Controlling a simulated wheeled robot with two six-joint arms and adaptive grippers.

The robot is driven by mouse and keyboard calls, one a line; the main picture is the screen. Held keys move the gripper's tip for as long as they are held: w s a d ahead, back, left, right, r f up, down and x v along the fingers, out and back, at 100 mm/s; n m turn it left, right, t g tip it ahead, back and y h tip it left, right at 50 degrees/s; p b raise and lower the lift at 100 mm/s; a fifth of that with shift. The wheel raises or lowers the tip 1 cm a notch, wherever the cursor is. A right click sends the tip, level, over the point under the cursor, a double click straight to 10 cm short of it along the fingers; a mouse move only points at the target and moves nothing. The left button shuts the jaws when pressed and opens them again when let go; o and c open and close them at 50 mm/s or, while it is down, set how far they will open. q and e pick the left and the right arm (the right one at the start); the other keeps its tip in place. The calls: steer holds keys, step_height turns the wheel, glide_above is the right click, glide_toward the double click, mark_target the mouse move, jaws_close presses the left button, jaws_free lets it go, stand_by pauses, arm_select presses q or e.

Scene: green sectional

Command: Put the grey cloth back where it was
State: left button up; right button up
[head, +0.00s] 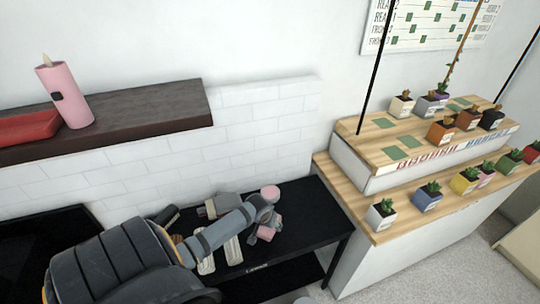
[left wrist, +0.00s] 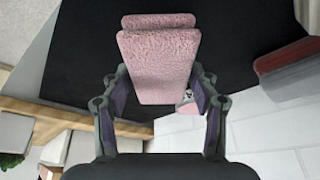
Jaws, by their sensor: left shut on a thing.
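My left gripper (head: 266,214) is over the black table (head: 300,208) and is shut on a pink, fuzzy folded cloth (left wrist: 160,65). In the left wrist view the cloth stands between the two fingers and extends beyond their tips. In the head view only pink parts of it (head: 270,192) show around the fingers. A greyish folded piece with a pinkish side (head: 222,203) lies on the table behind my left arm; I cannot tell whether it is the grey cloth. My right gripper is not in view.
Pale strips (head: 232,248) lie on the table beside my arm. A wooden plant stand (head: 330,172) with several small potted plants adjoins the table on the right. A dark shelf (head: 150,118) above holds a pink candle (head: 70,95) and a red tray (head: 28,126). The table's right end looks clear.

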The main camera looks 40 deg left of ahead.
arm_select(q)
steer(key=f, duration=0.3)
steer(key=shift+w+f, duration=0.25)
steer(key=shift+f, duration=0.05)
steer(key=o, duration=1.5)
steer(key=shift+o, duration=0.2)
steer(key=p+v, duration=0.2)
steer(key=v, duration=1)
